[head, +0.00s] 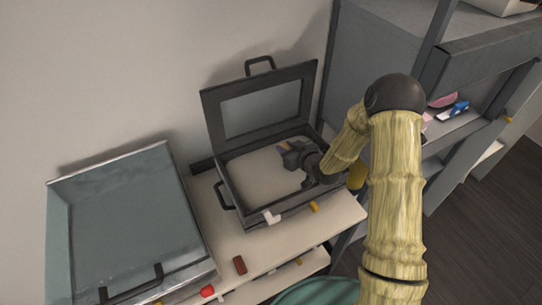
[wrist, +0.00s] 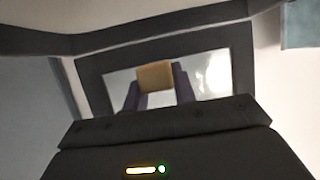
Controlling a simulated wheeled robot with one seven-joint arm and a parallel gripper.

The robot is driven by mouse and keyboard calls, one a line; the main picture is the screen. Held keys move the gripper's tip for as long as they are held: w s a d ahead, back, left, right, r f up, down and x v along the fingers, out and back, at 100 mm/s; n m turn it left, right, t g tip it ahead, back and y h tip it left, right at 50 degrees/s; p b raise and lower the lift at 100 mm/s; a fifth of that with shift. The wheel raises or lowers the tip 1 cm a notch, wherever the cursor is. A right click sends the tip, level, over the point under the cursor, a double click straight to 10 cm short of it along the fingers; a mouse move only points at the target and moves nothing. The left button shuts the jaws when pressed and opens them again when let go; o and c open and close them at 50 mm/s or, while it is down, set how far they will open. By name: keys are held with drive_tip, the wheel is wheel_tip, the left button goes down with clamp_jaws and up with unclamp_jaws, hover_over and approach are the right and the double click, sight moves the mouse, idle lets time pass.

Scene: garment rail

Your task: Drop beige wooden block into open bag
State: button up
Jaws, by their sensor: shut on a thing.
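The open bag (head: 290,204) is a dark case with a pale inside, standing on a light shelf top, its framed lid raised at the back. My gripper (head: 291,155) reaches into the space over the case's open body, near its right half. In the wrist view my gripper (wrist: 156,88) is shut on the beige wooden block (wrist: 156,75), which sits between the two dark fingertips. The block cannot be made out in the head view. I cannot tell how far it is above the case floor.
A large grey-teal case (head: 125,215) stands at left. A red-brown block (head: 239,264), a white piece (head: 271,217) and a yellow piece (head: 314,207) lie near the front of the bag. A grey shelf unit (head: 370,70) stands close on the right. The raised lid bounds the back.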

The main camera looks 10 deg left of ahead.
drive_tip(key=o, duration=1)
drive_tip(key=shift+s+d+r, duration=0.1)
drive_tip(key=shift+s+d, duration=0.25)
drive_tip(key=b+v, duration=0.5)
drive_tip(key=v, duration=1.1)
drive_tip(key=shift+s+d, duration=0.15)
drive_tip(key=shift+s, duration=0.05)
